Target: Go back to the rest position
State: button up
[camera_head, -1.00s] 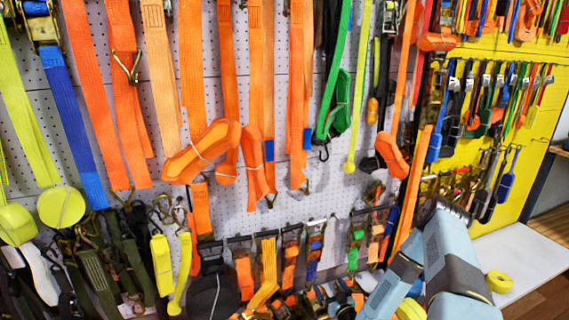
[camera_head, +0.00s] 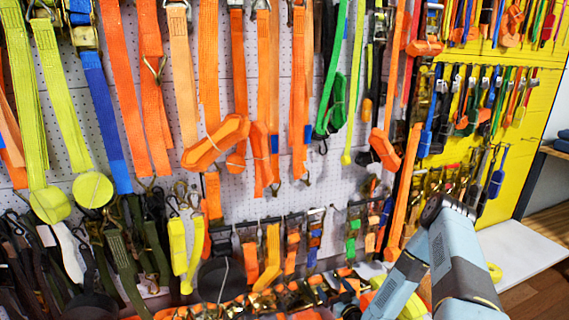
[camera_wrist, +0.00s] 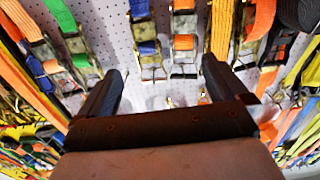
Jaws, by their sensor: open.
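My gripper (camera_wrist: 163,66) shows in the wrist view with its two dark fingers spread wide and nothing between them. It faces the white perforated strap wall, with buckled straps beyond the fingers. In the head view my blue-grey arm (camera_head: 462,265) rises at the lower right, in front of the wall. The gripper's fingers cannot be made out in that view.
The white pegboard (camera_head: 225,190) is hung with orange, yellow-green, blue and green straps.

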jog(key=w+d+r+n+g, duration=0.2)
jog(key=w+r+g, duration=0.15)
jog(key=r, duration=0.45)
jog(key=w+d+r+n+g, duration=0.15)
jog(key=w+r, duration=0.25)
jog(key=r, duration=0.4)
jog(key=s+d+r+m+g+h, duration=0.1)
jog(key=s+d+r+h, duration=0.1)
jog(key=r, duration=0.8)
jog(key=s+d+r+g+h, duration=0.1)
jog(key=s+r+h, duration=0.2)
jog(key=r, duration=0.7)
jog(key=s+r+m+g+h, duration=0.2)
jog(key=s+r+m, duration=0.1)
jog(key=s+r, duration=1.1)
jog(key=s+r+m+g, duration=0.1)
jog(key=s+r+m, duration=0.1)
jog(key=s, duration=0.9)
jog(key=s+a+r+m+g+y, duration=0.1)
jog(key=s+r, duration=0.4)
jog(key=s, duration=0.6)
jog(key=shift+a+r+m, duration=0.3)
jog(key=shift+m, duration=0.05)
